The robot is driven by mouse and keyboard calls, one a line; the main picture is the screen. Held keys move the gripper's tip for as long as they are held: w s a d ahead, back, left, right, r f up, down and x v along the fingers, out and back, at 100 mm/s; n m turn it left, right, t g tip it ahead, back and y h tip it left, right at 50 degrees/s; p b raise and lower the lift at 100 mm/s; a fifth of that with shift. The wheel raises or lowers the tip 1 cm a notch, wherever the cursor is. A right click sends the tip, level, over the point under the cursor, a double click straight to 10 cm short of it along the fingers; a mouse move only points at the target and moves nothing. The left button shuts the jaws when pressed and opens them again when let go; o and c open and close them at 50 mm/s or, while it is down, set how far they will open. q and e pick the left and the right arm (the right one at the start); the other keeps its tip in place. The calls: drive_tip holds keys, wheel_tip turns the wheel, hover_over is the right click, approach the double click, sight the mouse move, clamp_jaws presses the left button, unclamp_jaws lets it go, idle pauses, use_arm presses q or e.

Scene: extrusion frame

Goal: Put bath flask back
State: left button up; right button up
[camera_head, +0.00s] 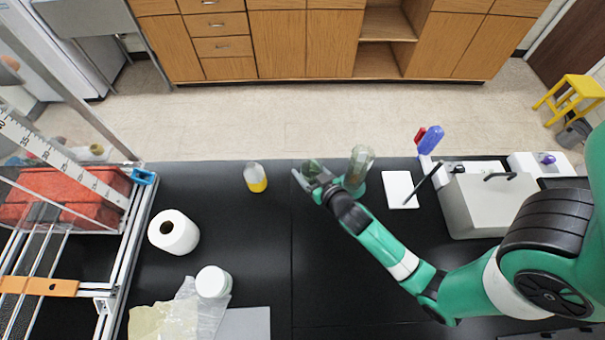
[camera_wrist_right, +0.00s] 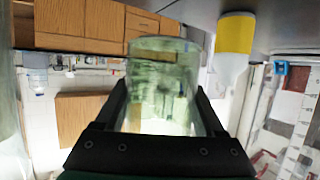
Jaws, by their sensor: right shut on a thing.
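My right gripper (camera_head: 308,176) is near the far edge of the black bench, shut on a clear, greenish glass flask (camera_head: 311,166). In the right wrist view the flask (camera_wrist_right: 165,85) fills the space between the two fingers, and I see the background through its wall. Its lower part is hidden by the gripper in both views. I cannot tell whether it touches the bench. A taller clear glass vessel (camera_head: 358,166) stands just right of the gripper, partly behind my wrist. My left gripper is not in view.
A bottle with yellow contents (camera_head: 257,178) stands left of the gripper; it also shows in the right wrist view (camera_wrist_right: 235,45). A paper roll (camera_head: 174,232), a white jar (camera_head: 213,282) and a white bath-like box (camera_head: 490,200) stand on the bench. The bench's middle is clear.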

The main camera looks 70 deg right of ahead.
sight(308, 174)
drive_tip(key=f, duration=0.1)
drive_tip(key=w+d+f, duration=0.1)
drive_tip(key=f, duration=0.2)
drive_tip(key=shift+w+d+b, duration=0.4)
drive_tip(key=shift+w+d+f, duration=0.25)
drive_tip(key=f+b, duration=0.1)
drive_tip(key=f, duration=0.2)
drive_tip(key=shift+w+d+f+b, duration=0.15)
drive_tip(key=shift+w+f+b, duration=0.05)
drive_tip(key=shift+f+b, duration=0.2)
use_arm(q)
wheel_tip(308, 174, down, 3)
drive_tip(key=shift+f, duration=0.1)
use_arm(e)
drive_tip(key=shift+r, duration=0.1)
drive_tip(key=shift+f, duration=0.25)
drive_tip(key=o, duration=1.6)
drive_tip(key=shift+r, duration=0.1)
drive_tip(key=shift+c, duration=0.2)
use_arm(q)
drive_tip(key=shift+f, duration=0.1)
